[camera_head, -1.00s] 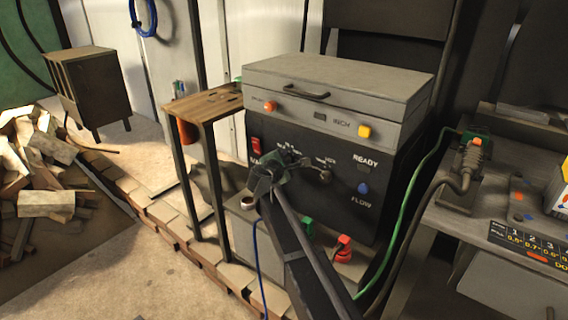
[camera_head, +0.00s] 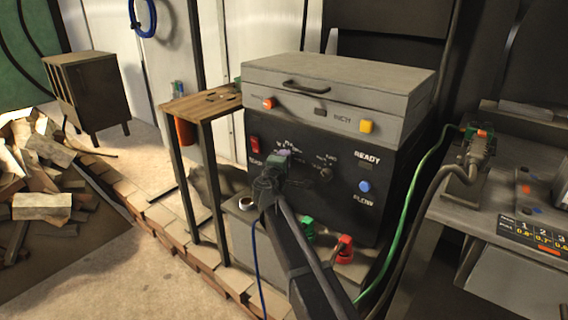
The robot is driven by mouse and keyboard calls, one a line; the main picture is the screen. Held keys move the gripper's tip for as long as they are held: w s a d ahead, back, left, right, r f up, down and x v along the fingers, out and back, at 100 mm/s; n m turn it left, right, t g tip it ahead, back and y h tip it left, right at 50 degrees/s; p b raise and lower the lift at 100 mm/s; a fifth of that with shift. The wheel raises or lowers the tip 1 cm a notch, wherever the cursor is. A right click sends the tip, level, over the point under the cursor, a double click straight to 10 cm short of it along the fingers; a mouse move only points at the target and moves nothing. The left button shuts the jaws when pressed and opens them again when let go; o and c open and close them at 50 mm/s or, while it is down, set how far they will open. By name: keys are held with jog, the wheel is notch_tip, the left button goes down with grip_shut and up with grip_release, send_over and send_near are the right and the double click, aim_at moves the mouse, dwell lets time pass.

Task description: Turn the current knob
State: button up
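The welding machine (camera_head: 344,214) stands in the middle with a black front panel. A small dark knob (camera_head: 325,172) with markings around it shows on the panel, right of my gripper. Its label is too small to read. My gripper (camera_head: 281,162) is in front of the panel's left-centre part, over another ring of white markings. The panel there is mostly hidden behind it, so I cannot tell if a knob is between the fingers or if they touch one. The fingers are too small and dark to tell open from shut.
A red switch (camera_head: 255,144) is left of my gripper, and a blue button (camera_head: 364,186) is on the right. Green (camera_head: 306,226) and red (camera_head: 344,246) plugs with cables are below. A wooden-topped stand (camera_head: 203,103) is close on the left. A grey bench (camera_head: 490,210) is at right.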

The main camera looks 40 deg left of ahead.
dwell(0.4)
jog(key=o, duration=0.9)
jog(key=shift+s, duration=0.1)
jog(key=v, duration=1)
jog(key=shift+s+d, duration=0.2)
jog(key=shift+s, duration=0.1)
